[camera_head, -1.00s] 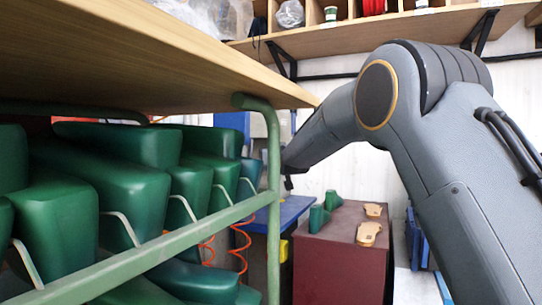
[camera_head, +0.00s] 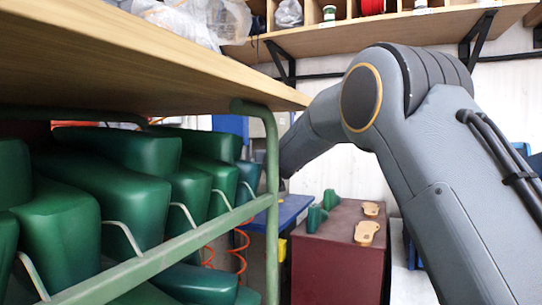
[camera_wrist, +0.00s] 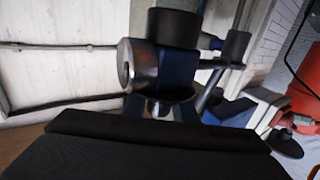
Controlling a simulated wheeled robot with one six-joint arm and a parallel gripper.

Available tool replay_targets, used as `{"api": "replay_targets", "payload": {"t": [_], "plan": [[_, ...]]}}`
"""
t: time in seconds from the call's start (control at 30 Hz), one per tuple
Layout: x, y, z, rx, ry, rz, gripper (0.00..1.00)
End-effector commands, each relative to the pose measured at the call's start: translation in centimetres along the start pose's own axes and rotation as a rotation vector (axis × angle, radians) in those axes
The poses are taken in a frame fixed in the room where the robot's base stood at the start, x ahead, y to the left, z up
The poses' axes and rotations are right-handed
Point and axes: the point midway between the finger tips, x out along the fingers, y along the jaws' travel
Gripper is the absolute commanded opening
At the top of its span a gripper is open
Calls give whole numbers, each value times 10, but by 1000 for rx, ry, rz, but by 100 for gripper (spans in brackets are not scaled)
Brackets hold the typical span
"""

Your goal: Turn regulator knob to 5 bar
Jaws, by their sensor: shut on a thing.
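In the wrist view, my gripper (camera_wrist: 150,150) fills the bottom as a broad dark shape. Just beyond its edge is the regulator (camera_wrist: 178,65), a blue body with a round metal-rimmed part facing left and dark parts above and below. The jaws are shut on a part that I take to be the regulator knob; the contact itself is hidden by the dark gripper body. The pressure reading cannot be made out. In the head view, my gripper and the regulator are hidden behind the shelf post and my forearm.
A green-framed rack (camera_head: 272,190) of green shoe lasts (camera_head: 115,190) stands close on the left. A dark red cabinet (camera_head: 335,265) with sandal soles (camera_head: 366,232) stands behind. In the wrist view, pipes run beside the regulator and a red object (camera_wrist: 302,95) is at the right.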

Motion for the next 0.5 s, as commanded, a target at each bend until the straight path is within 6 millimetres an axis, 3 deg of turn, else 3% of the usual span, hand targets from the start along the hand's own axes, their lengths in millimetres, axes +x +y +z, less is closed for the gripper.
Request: {"api": "replay_targets", "payload": {"t": [0.03,0.13,0.5], "plan": [[0,-1,-2,0,2,-1,27],[0,0,-1,0,2,-1,44],[-4,1,0,0,0,1,44]]}}
